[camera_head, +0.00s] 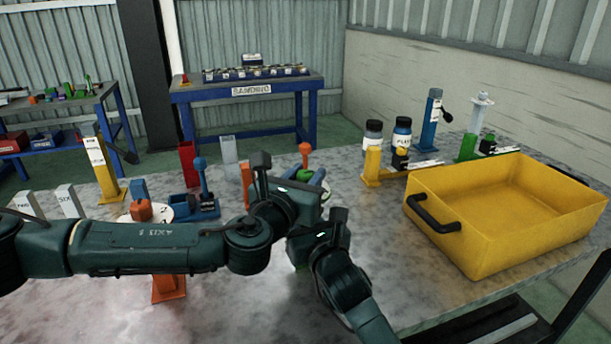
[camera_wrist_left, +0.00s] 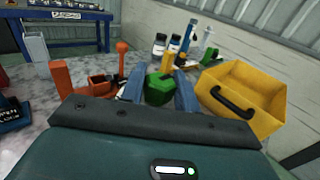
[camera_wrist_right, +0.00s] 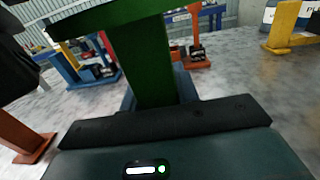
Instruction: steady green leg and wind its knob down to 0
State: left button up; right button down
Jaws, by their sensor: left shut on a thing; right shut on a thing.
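In the head view my left gripper (camera_head: 306,190) reaches across the table, its jaws at the top of the green leg. The left wrist view shows the green knob (camera_wrist_left: 160,89) between its two fingers, shut on it. My right gripper (camera_head: 322,222) is just below and is shut on the green leg's post (camera_wrist_right: 148,65), which fills the middle of the right wrist view and stands roughly upright. In the head view the arms hide most of the leg. The scale reading and the leg's foot cannot be made out.
A yellow bin (camera_head: 500,215) with a black handle stands on the right of the table (camera_head: 240,310). Yellow (camera_head: 100,165), blue (camera_head: 431,120) and orange legs (camera_head: 168,289) stand around. The table's front middle is mostly clear.

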pick_arm(q)
jog(key=o, duration=1)
jog(key=shift+r, duration=0.1)
jog(key=shift+c, duration=0.2)
jog(key=v, duration=1.2)
